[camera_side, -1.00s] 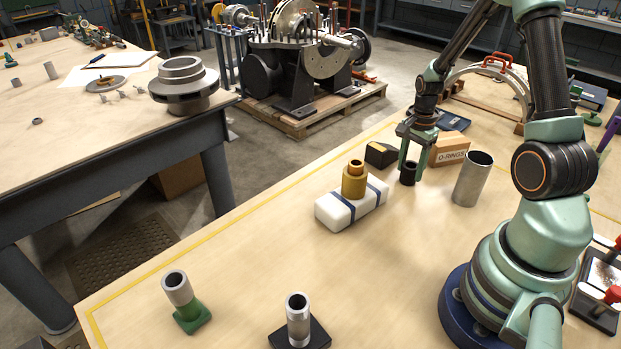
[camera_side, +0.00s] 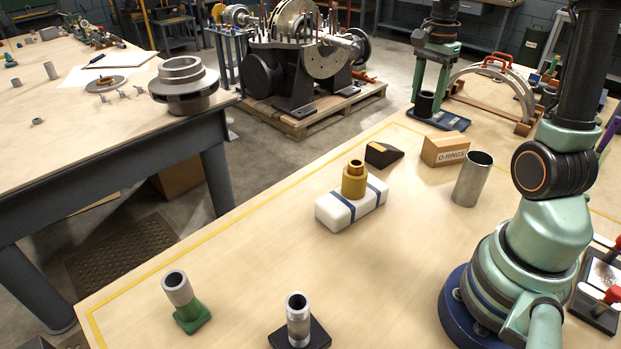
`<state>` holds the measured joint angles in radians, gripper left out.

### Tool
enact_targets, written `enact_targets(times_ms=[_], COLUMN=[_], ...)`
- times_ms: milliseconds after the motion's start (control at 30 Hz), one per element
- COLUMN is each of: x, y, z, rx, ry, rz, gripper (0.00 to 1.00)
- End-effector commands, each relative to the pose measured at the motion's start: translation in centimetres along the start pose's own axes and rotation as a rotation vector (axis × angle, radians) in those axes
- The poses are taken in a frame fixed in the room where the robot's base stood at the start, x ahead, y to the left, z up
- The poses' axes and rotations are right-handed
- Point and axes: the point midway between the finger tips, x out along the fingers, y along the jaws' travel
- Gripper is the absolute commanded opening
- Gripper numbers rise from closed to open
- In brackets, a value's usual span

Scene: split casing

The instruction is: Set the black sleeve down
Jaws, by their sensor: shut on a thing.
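The black sleeve (camera_side: 424,104) is a short dark hollow cylinder, upright between the fingers of my gripper (camera_side: 430,92) at the upper right. My gripper points down and is shut on the sleeve. In the picture the sleeve overlaps the dark blue flat tray or mat (camera_side: 450,121) near the far edge of the table. I cannot tell whether its bottom touches that surface or hangs just above it.
An O-RINGS box (camera_side: 445,149), a black wedge-shaped block (camera_side: 382,155) and a grey metal tube (camera_side: 472,179) stand nearer. A brass part (camera_side: 354,180) sits on a white strapped block (camera_side: 338,212). An arched frame (camera_side: 500,85) stands to the right.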

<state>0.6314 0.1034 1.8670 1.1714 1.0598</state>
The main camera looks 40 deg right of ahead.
Motion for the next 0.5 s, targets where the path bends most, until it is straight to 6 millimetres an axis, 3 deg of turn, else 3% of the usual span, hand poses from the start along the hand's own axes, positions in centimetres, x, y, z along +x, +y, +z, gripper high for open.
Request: enact_targets(times_ms=[233, 500], x=[-1.6, -2.7], y=[-1.9, -6.1], z=[-1.7, -6.1], rx=[-0.008, -0.036], ry=[0.0, 0.0], rz=[0.0, 0.0], gripper=[0.0, 0.0])
